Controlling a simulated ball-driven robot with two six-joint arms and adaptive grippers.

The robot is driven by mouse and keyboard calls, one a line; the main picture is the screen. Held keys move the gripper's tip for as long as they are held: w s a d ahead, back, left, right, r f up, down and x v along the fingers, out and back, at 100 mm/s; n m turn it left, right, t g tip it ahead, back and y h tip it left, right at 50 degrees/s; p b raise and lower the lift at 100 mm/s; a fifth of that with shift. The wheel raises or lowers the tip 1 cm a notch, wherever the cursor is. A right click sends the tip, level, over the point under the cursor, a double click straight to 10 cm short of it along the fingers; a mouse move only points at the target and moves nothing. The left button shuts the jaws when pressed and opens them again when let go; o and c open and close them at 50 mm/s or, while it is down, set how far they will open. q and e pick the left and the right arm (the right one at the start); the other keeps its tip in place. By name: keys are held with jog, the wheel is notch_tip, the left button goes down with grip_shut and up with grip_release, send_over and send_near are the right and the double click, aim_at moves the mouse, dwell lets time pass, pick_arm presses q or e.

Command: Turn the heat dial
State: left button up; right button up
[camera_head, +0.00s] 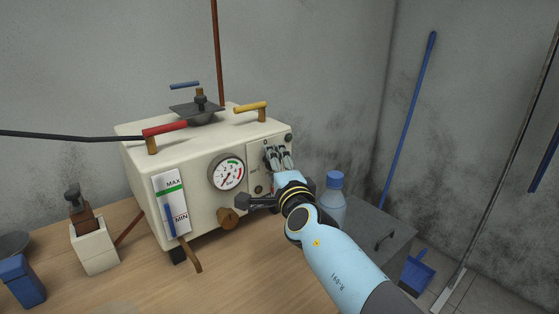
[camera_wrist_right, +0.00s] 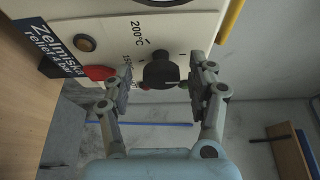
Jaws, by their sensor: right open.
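The heat dial (camera_wrist_right: 160,72) is a black round knob on the cream machine's front panel, with a "200°C" scale mark printed beside it in the right wrist view. My right gripper (camera_wrist_right: 163,84) is open, one finger on each side of the dial. I cannot tell whether either finger touches it. In the head view my right gripper (camera_head: 279,157) is at the right part of the machine's front (camera_head: 200,208) and hides the dial. My left gripper is not in view.
A pressure gauge (camera_head: 228,173) and a brass knob (camera_head: 228,217) sit left of my right gripper. A red part (camera_wrist_right: 99,73) is close beside one finger in the wrist view. A blue-capped bottle (camera_head: 332,207) stands behind my right arm. Red (camera_head: 165,129) and yellow (camera_head: 250,108) levers top the machine.

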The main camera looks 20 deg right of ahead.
jog(key=shift+s, duration=0.1)
jog(key=shift+c, duration=0.4)
jog(key=c, duration=1.1)
pick_arm(q)
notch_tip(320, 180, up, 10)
jog(key=p, duration=0.9)
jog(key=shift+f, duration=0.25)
pick_arm(e)
jog(key=shift+r+m+g+y, duration=0.1)
jog(key=shift+m+g+y, duration=0.4)
jog(key=shift+m, duration=0.95)
jog(key=shift+r+m+g+y, duration=0.1)
jog(key=shift+m+g, duration=0.7)
jog(key=shift+m, duration=0.65)
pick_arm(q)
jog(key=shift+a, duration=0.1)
pick_arm(e)
jog(key=shift+f, duration=0.1)
jog(key=o, duration=1.2)
